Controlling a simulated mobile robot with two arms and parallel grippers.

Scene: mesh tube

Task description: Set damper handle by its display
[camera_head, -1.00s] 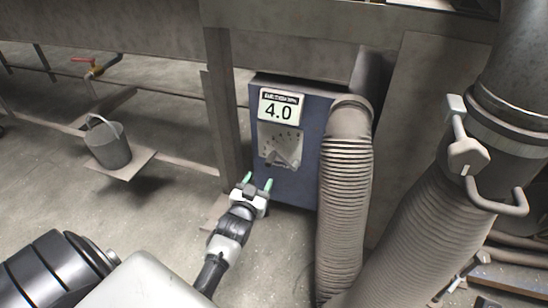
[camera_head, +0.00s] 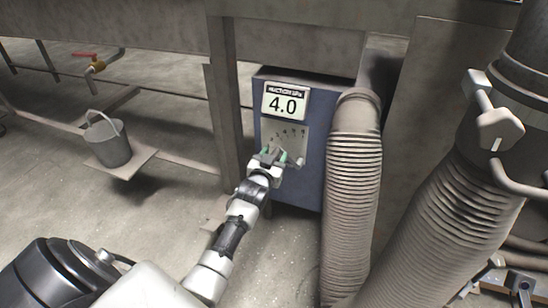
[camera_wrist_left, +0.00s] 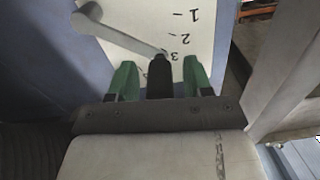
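A blue box carries a display (camera_head: 285,103) that reads 4.0. Below it is a pale dial plate (camera_head: 291,137) with numbers. The damper handle (camera_head: 300,161) is on this plate, partly hidden by my left gripper (camera_head: 271,156). In the left wrist view the handle is a grey lever (camera_wrist_left: 125,38) ending in a dark knob (camera_wrist_left: 160,77) near the 3 mark. My left gripper (camera_wrist_left: 160,82) is open, with one green finger on each side of the knob and a visible gap on both sides. My right gripper is not in view.
A ribbed hose (camera_head: 352,185) runs down close to the right of the box. A larger ribbed hose (camera_head: 440,225) and grey metalwork (camera_head: 497,128) stand farther right. A metal post (camera_head: 224,95) stands left of the box. A bucket (camera_head: 107,140) stands on a plate at left.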

